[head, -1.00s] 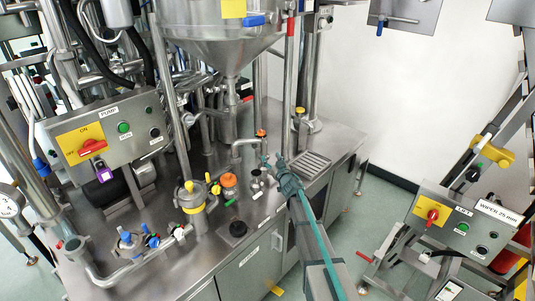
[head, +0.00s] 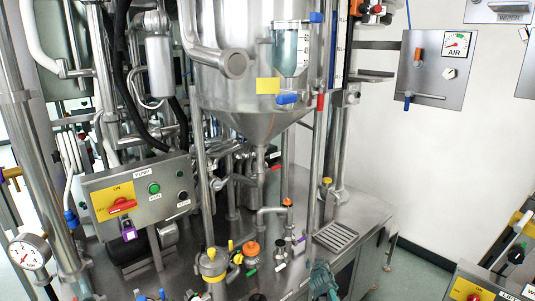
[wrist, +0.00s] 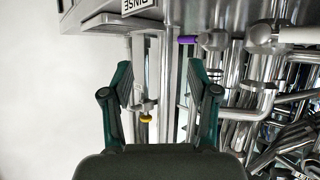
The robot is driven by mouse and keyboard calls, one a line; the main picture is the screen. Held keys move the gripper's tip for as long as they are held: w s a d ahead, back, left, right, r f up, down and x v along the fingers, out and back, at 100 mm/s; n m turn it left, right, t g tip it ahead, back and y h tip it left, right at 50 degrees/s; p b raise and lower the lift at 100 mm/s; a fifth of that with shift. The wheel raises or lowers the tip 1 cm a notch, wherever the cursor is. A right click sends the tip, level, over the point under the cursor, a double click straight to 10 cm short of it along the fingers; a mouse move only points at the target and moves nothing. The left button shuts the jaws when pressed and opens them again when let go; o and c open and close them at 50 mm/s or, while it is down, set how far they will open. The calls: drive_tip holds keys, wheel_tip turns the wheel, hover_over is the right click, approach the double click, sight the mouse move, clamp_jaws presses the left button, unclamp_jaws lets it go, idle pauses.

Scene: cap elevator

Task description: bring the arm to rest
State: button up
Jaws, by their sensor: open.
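My gripper (head: 322,272) shows at the bottom edge of the head view, dark green, just in front of the steel cabinet top. Most of the arm is below the frame. In the wrist view my gripper (wrist: 158,78) is open, its two green fingers well apart. Nothing is held between the fingers. Steel pipes pass in the background behind the gap.
The orange-topped valve (head: 252,248) and a floor-drain-like grating (head: 335,236) lie on the cabinet top. The pump box (head: 138,197) is at left. A purple handle (wrist: 188,40) and RINSE label (wrist: 137,5) show in the wrist view.

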drive_tip(key=s+a+f+g+y, duration=0.1)
drive_tip(key=s+a+f+g, duration=0.2)
drive_tip(key=s, duration=0.9)
drive_tip(key=s+f+g, duration=0.3)
drive_tip(key=s+g, duration=0.3)
drive_tip(key=s, duration=0.6)
drive_tip(key=s+a+f+g+y, duration=0.15)
drive_tip(key=s+f+g, duration=0.25)
drive_tip(key=s, duration=0.8)
drive_tip(key=s+f+g+b, duration=0.2)
drive_tip(key=s+f+g, duration=0.1)
drive_tip(key=s+f, duration=0.8)
drive_tip(key=s+f+g+b, duration=0.3)
drive_tip(key=s+f, duration=0.9)
drive_tip(key=s, duration=0.5)
drive_tip(key=shift+s+n+h+b, duration=0.15)
drive_tip(key=shift+n+h+b, duration=0.15)
drive_tip(key=shift+n+h, duration=0.1)
